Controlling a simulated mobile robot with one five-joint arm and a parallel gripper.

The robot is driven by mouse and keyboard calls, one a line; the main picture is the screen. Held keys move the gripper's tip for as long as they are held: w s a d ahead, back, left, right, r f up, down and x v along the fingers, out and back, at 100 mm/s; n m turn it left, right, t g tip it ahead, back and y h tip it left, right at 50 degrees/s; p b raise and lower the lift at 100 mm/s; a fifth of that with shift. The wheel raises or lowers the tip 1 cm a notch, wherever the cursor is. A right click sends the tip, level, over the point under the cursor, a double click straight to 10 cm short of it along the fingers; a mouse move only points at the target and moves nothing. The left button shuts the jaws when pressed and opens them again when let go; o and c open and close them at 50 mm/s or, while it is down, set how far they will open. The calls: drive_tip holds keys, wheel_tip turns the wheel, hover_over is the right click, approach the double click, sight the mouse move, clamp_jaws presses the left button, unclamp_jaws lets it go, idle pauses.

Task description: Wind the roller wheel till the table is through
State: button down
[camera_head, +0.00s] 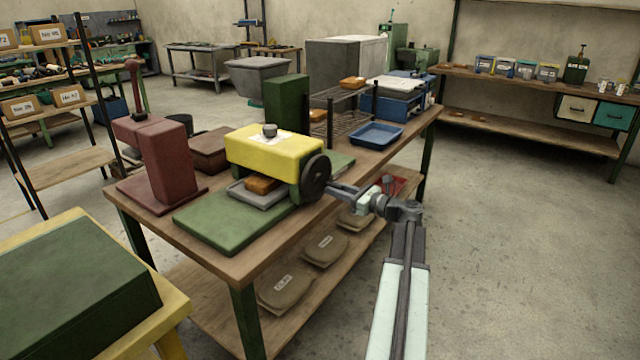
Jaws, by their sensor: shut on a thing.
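The roller machine has a yellow top housing (272,150) with a dark knob, on a green base (222,216). Its dark roller wheel (315,180) stands upright at the right end of the housing. A grey flat table (258,198) lies under the housing, with an orange-brown block (262,184) on it. The table's far part is hidden by the housing. My gripper (330,187) is at the wheel's right side, shut on it. The fingertips are small here, and their exact hold on the rim or a handle cannot be made out.
A dark red press (165,155) stands left of the machine on the wooden bench (270,250). A blue tray (376,135) and a wire rack stand behind to the right. Sacks (286,287) lie on the lower shelf. The floor at right is clear.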

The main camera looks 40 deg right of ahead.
sight(309, 180)
drive_tip(key=shift+s+a+f+b, duration=0.2)
drive_tip(key=shift+a+f+b, duration=0.05)
drive_tip(key=shift+a, duration=0.35)
drive_tip(key=shift+s+a+f+b, duration=0.15)
drive_tip(key=shift+a+f+b, duration=0.1)
drive_tip(key=shift+a, duration=0.35)
drive_tip(key=shift+s+a+f+b, duration=0.2)
drive_tip(key=shift+a, duration=0.35)
drive_tip(key=shift+s+a+f+b, duration=0.15)
drive_tip(key=shift+a, duration=0.4)
drive_tip(key=shift+s+a+r+p, duration=0.1)
drive_tip(key=shift+a+r+p, duration=0.1)
drive_tip(key=shift+a, duration=0.3)
drive_tip(key=shift+s+a+r+p, duration=0.1)
drive_tip(key=shift+a+r+p, duration=0.05)
drive_tip(key=shift+a, duration=0.35)
drive_tip(key=shift+s+a+r+p, duration=0.1)
drive_tip(key=shift+a+r+p, duration=0.55)
drive_tip(key=shift+a, duration=0.1)
drive_tip(key=shift+s+a+r+p, duration=0.2)
drive_tip(key=shift+a+r+p, duration=0.35)
drive_tip(key=shift+r+p, duration=0.25)
drive_tip(key=shift+a+r+p, duration=0.25)
drive_tip(key=shift+r+p, duration=0.7)
drive_tip(key=shift+p, duration=0.05)
drive_tip(key=shift+d+r+p, duration=0.2)
drive_tip(key=shift+r+p, duration=1.15)
drive_tip(key=shift+r, duration=0.05)
drive_tip(key=shift+d+f, duration=0.1)
drive_tip(key=shift+d, duration=0.1)
